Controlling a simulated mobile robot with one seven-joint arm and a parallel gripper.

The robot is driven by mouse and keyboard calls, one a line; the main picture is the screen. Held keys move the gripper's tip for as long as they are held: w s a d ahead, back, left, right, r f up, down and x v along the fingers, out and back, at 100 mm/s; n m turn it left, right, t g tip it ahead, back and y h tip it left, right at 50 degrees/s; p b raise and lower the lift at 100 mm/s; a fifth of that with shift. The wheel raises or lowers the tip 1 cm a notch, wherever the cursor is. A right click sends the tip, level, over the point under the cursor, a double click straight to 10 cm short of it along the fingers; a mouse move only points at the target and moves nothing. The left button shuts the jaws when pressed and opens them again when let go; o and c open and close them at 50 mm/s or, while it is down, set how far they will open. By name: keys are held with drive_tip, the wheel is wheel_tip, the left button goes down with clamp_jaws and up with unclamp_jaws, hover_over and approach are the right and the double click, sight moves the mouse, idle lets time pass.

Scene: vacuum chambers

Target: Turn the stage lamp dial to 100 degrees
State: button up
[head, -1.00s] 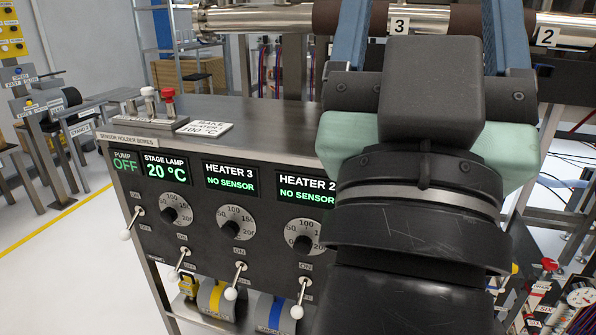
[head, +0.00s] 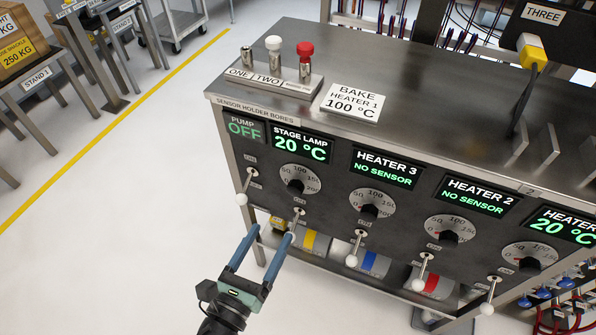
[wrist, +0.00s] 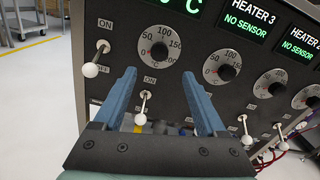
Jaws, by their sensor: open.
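The stage lamp dial (head: 311,180) is a round pale scale with a black knob, under a display (head: 300,144) reading STAGE LAMP 20 °C. Its pointer is too small to read surely. The dial (wrist: 170,36) is at upper centre in the wrist view. My gripper (head: 272,233) is open and empty, in front of the panel and below the dial. In the wrist view its blue fingers (wrist: 159,74) point up toward the dial, apart from the knob. The stage lamp's white-balled lever (wrist: 141,120) shows between the fingers there.
Pump lever (head: 241,198) is left of the dial; Heater 3 dial (head: 377,203) is right. More levers hang along the panel's lower part. A card (head: 352,102) on top reads BAKE HEATER 1 100 °C.

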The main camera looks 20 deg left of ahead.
sight(293, 192)
drive_tip(key=w+b, duration=0.1)
drive_tip(key=w, duration=1.1)
drive_tip(key=shift+w+d+b, duration=0.2)
drive_tip(key=shift+w+b, duration=0.15)
drive_tip(key=shift+b, duration=0.05)
clamp_jaws()
